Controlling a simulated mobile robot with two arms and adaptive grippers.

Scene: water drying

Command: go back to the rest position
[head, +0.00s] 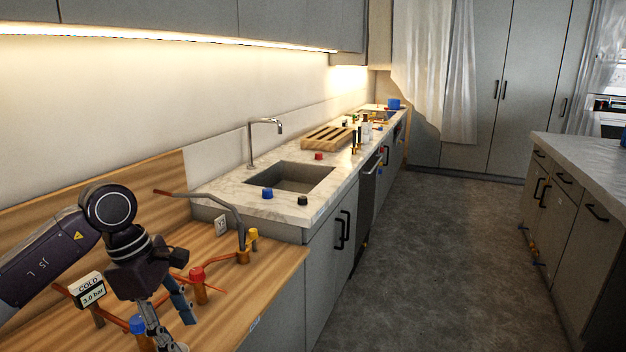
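My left gripper (183,333) hangs at the lower left of the head view, pointing down over the wooden counter (262,275). Its two fingers stand apart with nothing visible between them. A blue-topped valve (138,324) is just left of the fingers, partly cut by the frame's lower edge; I cannot tell whether they touch. A red-topped valve (197,273) stands to the right of the gripper, and a yellow-topped one (253,234) farther back. My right gripper is out of view.
Beyond is a marble counter with a sink (291,177), tap (265,123) and small caps. The grey floor (437,255) is clear up to the island (580,165).

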